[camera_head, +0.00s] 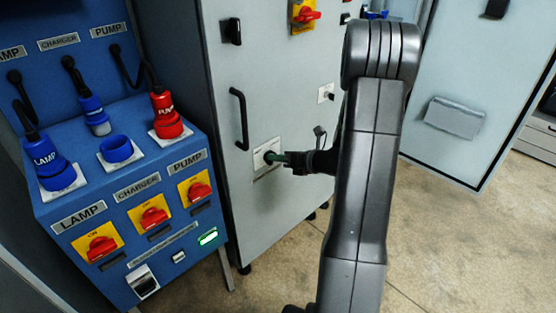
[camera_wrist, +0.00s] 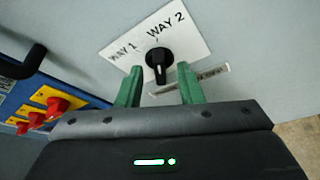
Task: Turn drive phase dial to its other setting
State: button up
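The dial is a black knob (camera_wrist: 157,58) on a white plate (camera_wrist: 190,40) marked WAY 1 on the left and WAY 2 on the right, seen in the wrist view. In the head view the plate (camera_head: 262,152) sits low on the grey cabinet door, with the knob partly hidden by my gripper. My gripper (camera_wrist: 158,82) has green fingers spread apart, one on each side of the knob's lower part; I cannot tell whether they touch it. In the head view the gripper (camera_head: 276,158) points left at the plate.
A blue panel (camera_head: 120,180) with LAMP, CHARGER and PUMP plugs and red switches stands left. A black door handle (camera_head: 240,118) is above left of the plate. A red switch (camera_head: 306,15) is higher up. An open grey door (camera_head: 470,85) stands right; floor (camera_head: 440,240) is clear.

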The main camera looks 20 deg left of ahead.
jog(key=shift+w+a+f, duration=0.1)
jog(key=shift+a+f, duration=0.1)
jog(key=shift+a, duration=0.3)
grip_shut()
